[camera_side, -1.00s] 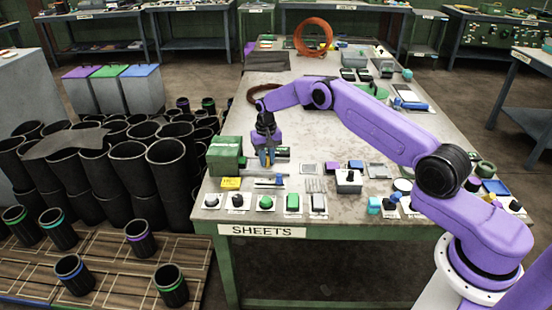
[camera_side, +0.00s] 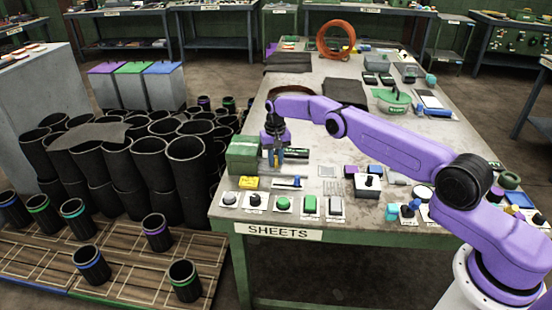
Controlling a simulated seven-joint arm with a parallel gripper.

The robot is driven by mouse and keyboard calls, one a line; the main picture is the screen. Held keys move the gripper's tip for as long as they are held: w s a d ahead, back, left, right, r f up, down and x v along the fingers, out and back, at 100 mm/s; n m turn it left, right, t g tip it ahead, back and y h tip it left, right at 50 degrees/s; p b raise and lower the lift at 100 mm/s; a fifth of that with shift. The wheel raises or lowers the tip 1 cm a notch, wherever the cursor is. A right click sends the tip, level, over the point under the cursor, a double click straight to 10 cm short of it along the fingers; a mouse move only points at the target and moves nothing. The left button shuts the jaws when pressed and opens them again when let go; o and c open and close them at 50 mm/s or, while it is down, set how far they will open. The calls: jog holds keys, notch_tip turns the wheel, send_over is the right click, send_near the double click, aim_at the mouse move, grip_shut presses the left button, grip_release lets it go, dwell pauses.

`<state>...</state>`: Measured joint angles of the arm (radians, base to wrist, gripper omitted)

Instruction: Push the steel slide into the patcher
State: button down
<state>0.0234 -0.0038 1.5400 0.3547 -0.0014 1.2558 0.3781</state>
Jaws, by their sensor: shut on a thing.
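A green box (camera_side: 244,158), which looks like the patcher, stands at the table's near left corner. My gripper (camera_side: 276,161) is low over the table, close to the right side of this box, pointing down. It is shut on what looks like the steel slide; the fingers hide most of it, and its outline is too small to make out. I cannot tell whether the slide touches the box or how deep it sits in it.
A yellow block (camera_side: 249,183) lies before the green box. Several small switches and buttons line the front edge. Tall black sleeves (camera_side: 188,172) stand left of the table (camera_side: 322,232).

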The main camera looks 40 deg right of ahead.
jog(key=c, duration=1)
grip_release()
jog(key=shift+w+a, duration=0.1)
jog(key=shift+w, duration=0.05)
jog(key=shift+r, duration=0.1)
notch_tip(320, 180, up, 17)
jog(key=shift+r, duration=0.1)
